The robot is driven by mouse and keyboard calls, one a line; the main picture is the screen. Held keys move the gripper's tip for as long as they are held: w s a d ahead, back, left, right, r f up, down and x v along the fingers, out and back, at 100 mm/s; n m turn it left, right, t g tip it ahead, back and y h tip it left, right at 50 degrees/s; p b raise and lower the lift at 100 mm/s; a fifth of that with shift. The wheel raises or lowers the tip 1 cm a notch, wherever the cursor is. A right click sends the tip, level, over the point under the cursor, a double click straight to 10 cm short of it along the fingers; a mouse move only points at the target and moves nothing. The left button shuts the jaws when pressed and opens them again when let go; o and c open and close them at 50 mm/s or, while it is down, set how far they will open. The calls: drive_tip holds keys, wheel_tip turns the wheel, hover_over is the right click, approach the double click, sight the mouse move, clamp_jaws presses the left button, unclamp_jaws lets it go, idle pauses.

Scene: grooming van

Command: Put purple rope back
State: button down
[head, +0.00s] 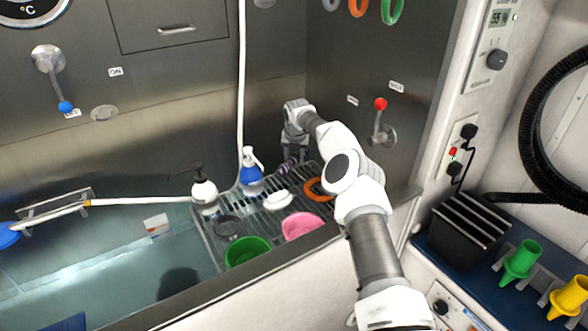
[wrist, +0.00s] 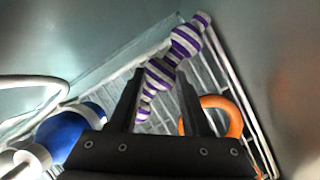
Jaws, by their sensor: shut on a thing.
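The purple rope (wrist: 187,40) is a purple-and-white striped toy with thick knots. In the wrist view it lies between the two black fingers of my gripper (wrist: 160,85), which is shut on it. Its far end sticks out beyond the fingertips to the upper right. In the head view, a small part of the rope (head: 288,165) shows at the back of the wire rack (head: 222,250), below my gripper (head: 295,150), whose fingers are hard to make out there. I cannot tell whether the rope still touches the rack.
An orange ring (head: 318,189) lies right of the rope. A blue bottle (head: 250,172), dark-topped bottle (head: 204,190), white soap (head: 277,199), pink bowl (head: 302,226) and green bowl (head: 248,252) occupy the rack. Steel walls stand close behind. Rings hang on the wall (head: 392,10).

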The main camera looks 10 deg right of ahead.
sight(294, 162)
drive_tip(key=shift+f, duration=2)
drive_tip(key=shift+f+b, duration=0.2)
drive_tip(key=shift+b, duration=0.1)
drive_tip(key=shift+c, duration=1.8)
unclamp_jaws()
drive_tip(key=shift+r, duration=0.1)
drive_tip(key=shift+r, duration=0.1)
